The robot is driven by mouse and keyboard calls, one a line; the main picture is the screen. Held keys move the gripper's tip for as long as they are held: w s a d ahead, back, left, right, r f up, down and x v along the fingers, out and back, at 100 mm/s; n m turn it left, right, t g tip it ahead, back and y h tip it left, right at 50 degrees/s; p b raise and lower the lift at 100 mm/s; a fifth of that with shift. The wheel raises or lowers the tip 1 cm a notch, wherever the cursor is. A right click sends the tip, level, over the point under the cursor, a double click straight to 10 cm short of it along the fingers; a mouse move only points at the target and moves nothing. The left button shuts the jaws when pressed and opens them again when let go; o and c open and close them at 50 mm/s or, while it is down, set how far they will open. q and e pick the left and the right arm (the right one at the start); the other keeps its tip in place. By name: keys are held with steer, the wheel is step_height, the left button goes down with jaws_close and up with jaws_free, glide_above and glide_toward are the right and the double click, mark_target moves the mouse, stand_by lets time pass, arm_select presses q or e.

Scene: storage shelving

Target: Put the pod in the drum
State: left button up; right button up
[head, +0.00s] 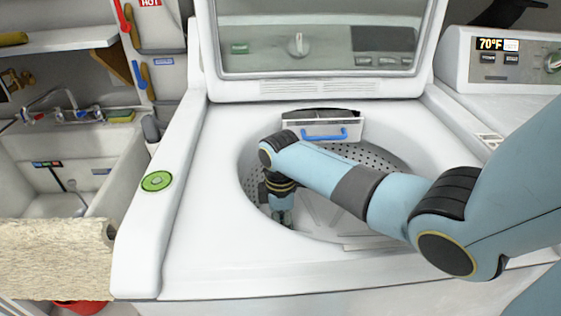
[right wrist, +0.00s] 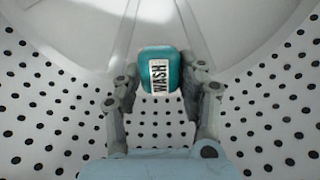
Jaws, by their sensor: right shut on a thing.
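The pod is a small teal block with a white label reading WASH (right wrist: 159,72), seen in the right wrist view. My right gripper (right wrist: 160,82) is shut on it, one finger on each side. The drum (head: 375,156) is the round, perforated metal tub of the open top-loading washer. In the head view my right arm reaches in from the right, and my right gripper (head: 283,216) points down inside the drum's left part. The drum's holed wall and pale bottom (right wrist: 70,40) surround the gripper in the wrist view. My left gripper is not in view.
The washer's raised lid (head: 320,40) stands behind the opening. A dispenser drawer with a blue handle (head: 325,135) sits at the drum's back rim. A green round button (head: 156,181) is on the left top edge. A sink (head: 75,165) and a beige towel (head: 55,258) are left.

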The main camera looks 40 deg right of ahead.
steer(key=shift+f, duration=0.55)
steer(key=o, duration=0.9)
steer(key=shift+o, duration=0.2)
step_height(320, 180, up, 13)
steer(key=p, duration=0.2)
steer(key=shift+r+p, duration=0.15)
steer(key=shift+p, duration=0.15)
steer(key=shift+w, duration=0.1)
